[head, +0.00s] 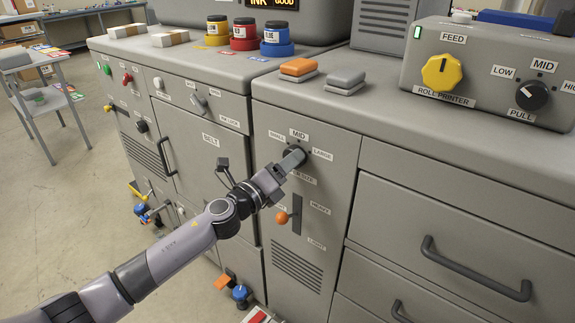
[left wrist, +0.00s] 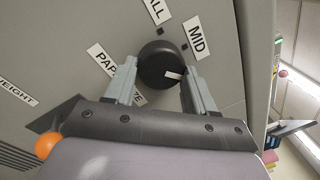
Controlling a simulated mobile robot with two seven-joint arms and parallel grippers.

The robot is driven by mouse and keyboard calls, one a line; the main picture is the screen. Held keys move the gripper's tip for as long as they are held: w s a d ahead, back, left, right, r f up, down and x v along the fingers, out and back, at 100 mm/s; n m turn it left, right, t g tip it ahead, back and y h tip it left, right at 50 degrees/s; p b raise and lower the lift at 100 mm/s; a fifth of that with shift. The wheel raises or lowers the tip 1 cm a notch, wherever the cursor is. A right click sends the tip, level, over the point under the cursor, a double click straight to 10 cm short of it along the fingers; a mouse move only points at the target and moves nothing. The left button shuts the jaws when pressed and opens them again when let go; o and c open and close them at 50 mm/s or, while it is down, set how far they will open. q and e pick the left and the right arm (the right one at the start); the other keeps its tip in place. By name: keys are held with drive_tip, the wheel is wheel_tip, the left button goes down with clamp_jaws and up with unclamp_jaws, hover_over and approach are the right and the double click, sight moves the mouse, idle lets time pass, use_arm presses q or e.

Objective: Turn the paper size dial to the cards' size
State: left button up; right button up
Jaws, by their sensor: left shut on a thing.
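The paper size dial is a round black knob on the cabinet front, seen in the left wrist view (left wrist: 158,62). SMALL, MID (left wrist: 197,36) and LARGE labels surround it in the head view. My left gripper (head: 292,160) is shut on the dial, one finger on each side, and partly hides it in the head view. In the left wrist view the dial's white mark points past MID, away from the SMALL label; the LARGE label is not visible there. The PAPER SIZE label is partly covered by a finger. My right gripper is not in view.
An orange-knobbed lever (head: 282,217) sits just below the dial, close to my left gripper. Orange (head: 298,67) and grey (head: 346,78) blocks lie on the counter above. Banded stacks (head: 170,38) lie further left. A drawer handle (head: 475,270) juts out at the right.

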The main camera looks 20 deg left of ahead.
use_arm(q)
drive_tip(key=shift+a+m, duration=0.1)
drive_tip(key=shift+m, duration=1.2)
drive_tip(key=o, duration=1)
drive_tip(key=shift+s, duration=0.1)
drive_tip(key=shift+v, duration=3.5)
